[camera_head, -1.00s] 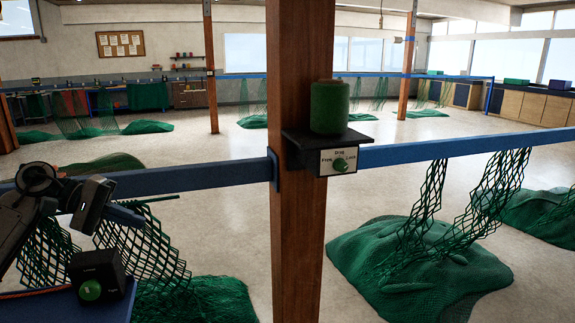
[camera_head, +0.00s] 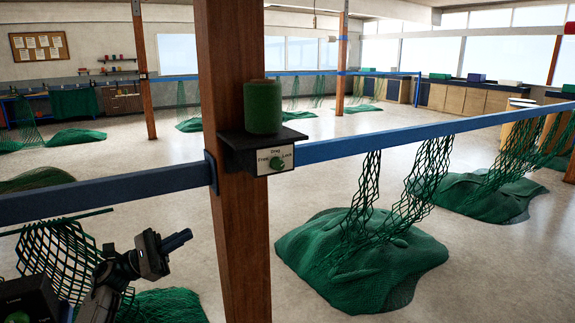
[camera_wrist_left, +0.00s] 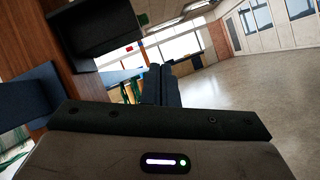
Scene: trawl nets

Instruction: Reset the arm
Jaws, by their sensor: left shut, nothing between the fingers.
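My left arm comes in at the lower left of the head view. Its gripper (camera_head: 176,240) is shut and empty, pointing right, below the blue rail (camera_head: 110,192) and left of the wooden post (camera_head: 240,150). In the left wrist view the fingers (camera_wrist_left: 160,84) show shut together, with nothing between them. My right gripper is in neither view.
A black box (camera_head: 30,298) is at the lower left. Green nets hang and lie heaped (camera_head: 360,262) at right. Open floor lies beyond the rail.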

